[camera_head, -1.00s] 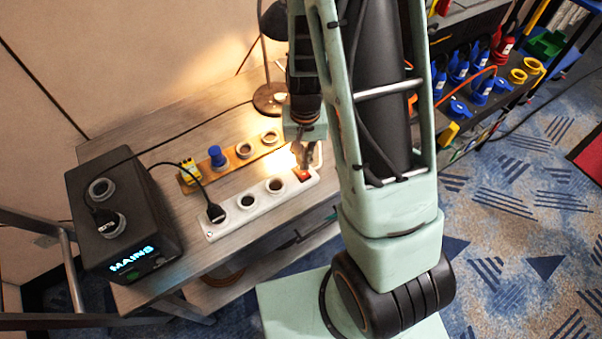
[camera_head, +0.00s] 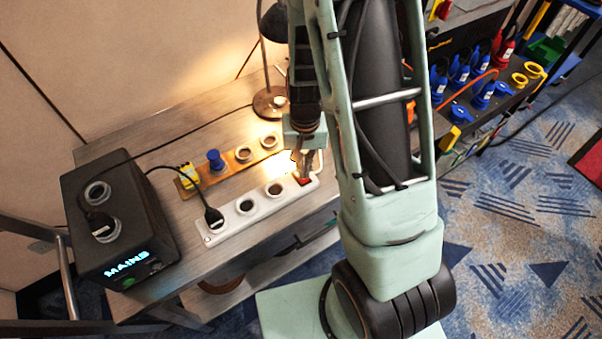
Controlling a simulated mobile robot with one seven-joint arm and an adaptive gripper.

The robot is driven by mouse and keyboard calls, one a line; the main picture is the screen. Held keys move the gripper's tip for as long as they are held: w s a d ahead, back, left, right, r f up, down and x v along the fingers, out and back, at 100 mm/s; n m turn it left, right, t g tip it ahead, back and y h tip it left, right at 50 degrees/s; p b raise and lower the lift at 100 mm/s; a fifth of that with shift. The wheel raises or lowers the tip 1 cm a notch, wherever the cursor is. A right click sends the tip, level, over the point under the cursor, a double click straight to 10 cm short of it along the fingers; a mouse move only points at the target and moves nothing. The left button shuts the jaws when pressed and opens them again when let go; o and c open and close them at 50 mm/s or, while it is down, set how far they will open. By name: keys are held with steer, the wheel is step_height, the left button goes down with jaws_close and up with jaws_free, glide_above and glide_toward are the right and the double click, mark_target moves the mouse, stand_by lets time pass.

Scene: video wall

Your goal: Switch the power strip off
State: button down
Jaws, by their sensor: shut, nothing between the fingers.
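The white power strip (camera_head: 235,224) lies on the grey wooden table, with several round sockets and a black plug (camera_head: 214,220) in its left end. Its red switch (camera_head: 305,182) is at the right end, partly hidden by my fingers. My gripper (camera_head: 303,175) is shut and empty, pointing down at the switch. The fingertips are at or just above it; I cannot tell whether they touch. The switch's rocker position is not clear.
A black box marked MAINS (camera_head: 120,240), its display lit, stands at the left. A wooden strip (camera_head: 228,166) with a blue plug and a yellow plug lies behind. A lit desk lamp (camera_head: 268,103) stands at the back. A rack of plugs (camera_head: 470,85) is at the right.

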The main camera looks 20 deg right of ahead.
steer(key=shift+f+b, duration=1)
steer(key=shift+f, duration=0.15)
stand_by(1.0)
steer(key=shift+r, duration=0.1)
steer(key=shift+r+p, duration=2.8)
steer(key=shift+r, duration=0.7)
